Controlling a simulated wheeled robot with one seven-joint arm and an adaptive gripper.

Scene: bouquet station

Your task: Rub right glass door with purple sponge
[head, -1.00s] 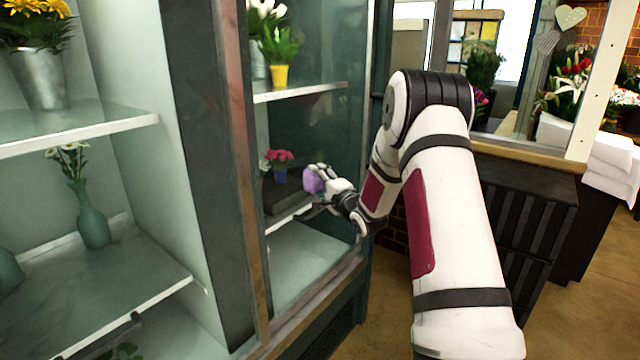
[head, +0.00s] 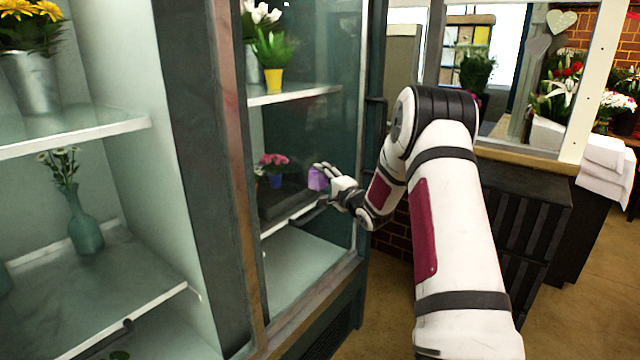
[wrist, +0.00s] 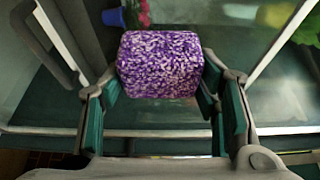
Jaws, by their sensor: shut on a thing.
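The purple sponge (head: 318,179) is a small block, mottled purple and white in the wrist view (wrist: 160,64). My gripper (head: 331,180) is shut on it, with one finger on each side in the wrist view. The right glass door (head: 310,130) of the flower cooler is a clear pane with a dark frame. The sponge is in front of the pane, at the height of the lower shelf. I cannot tell whether the sponge touches the glass.
Behind the glass are a yellow pot (head: 273,80) with a plant and a blue pot (head: 276,180) with pink flowers. A door handle (head: 375,112) is at the door's right edge. A dark cabinet (head: 525,210) stands to the right. Open floor lies between cooler and cabinet.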

